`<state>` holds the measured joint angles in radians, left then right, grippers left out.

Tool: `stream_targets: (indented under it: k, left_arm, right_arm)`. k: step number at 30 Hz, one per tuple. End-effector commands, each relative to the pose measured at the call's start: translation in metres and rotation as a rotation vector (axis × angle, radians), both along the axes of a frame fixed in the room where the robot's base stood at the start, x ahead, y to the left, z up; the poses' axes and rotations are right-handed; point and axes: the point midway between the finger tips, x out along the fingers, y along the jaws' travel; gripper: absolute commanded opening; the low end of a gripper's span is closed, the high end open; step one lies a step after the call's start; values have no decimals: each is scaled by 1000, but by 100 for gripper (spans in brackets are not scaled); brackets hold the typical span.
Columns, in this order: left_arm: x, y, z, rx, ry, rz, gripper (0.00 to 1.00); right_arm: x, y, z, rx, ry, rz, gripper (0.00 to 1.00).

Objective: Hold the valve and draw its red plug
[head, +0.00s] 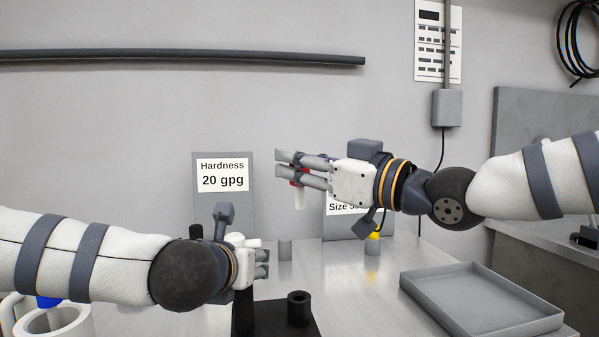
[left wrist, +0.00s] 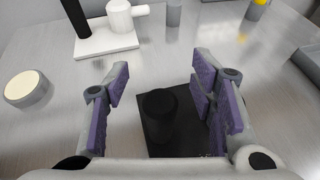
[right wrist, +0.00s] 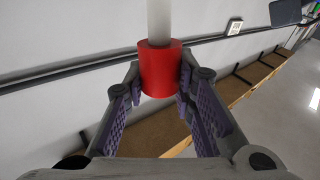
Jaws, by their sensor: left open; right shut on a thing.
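My right gripper (head: 282,168) is shut on the red plug (head: 297,176), high above the bench. The red plug (right wrist: 160,70) sits between the fingers in the right wrist view. My left gripper (head: 262,263) is open and low over the bench. In the left wrist view a black stand (left wrist: 158,110) with a round black post shows below and between its fingers, with nothing gripped. A white piece with a side arm (left wrist: 121,17), perhaps the valve, stands on a white base beyond the left fingers.
A grey tray (head: 480,303) lies at the right. A yellow-topped cylinder (head: 373,243) and a small grey cylinder (head: 285,249) stand at the back. A hardness sign (head: 222,180) stands by the wall. A cream-topped round piece (left wrist: 27,88) lies left of my left gripper.

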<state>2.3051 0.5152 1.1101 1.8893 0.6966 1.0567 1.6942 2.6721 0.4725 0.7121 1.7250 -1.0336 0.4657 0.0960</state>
Motion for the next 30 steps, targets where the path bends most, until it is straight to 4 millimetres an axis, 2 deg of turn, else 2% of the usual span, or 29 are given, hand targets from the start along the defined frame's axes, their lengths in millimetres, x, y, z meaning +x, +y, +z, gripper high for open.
stream_targets:
  k: [1, 18, 30]
  left_arm:
    - [-1, 0, 6, 0, -5, 0, 51]
    - [-1, 0, 35, 0, -6, 0, 51]
    - [0, 0, 58, 0, -1, 0, 51]
  right_arm:
    - [-3, 0, 8, 0, -11, 0, 0]
    - [-24, 0, 49, 0, -70, 0, 0]
    - [-24, 0, 50, 0, -72, 0, 0]
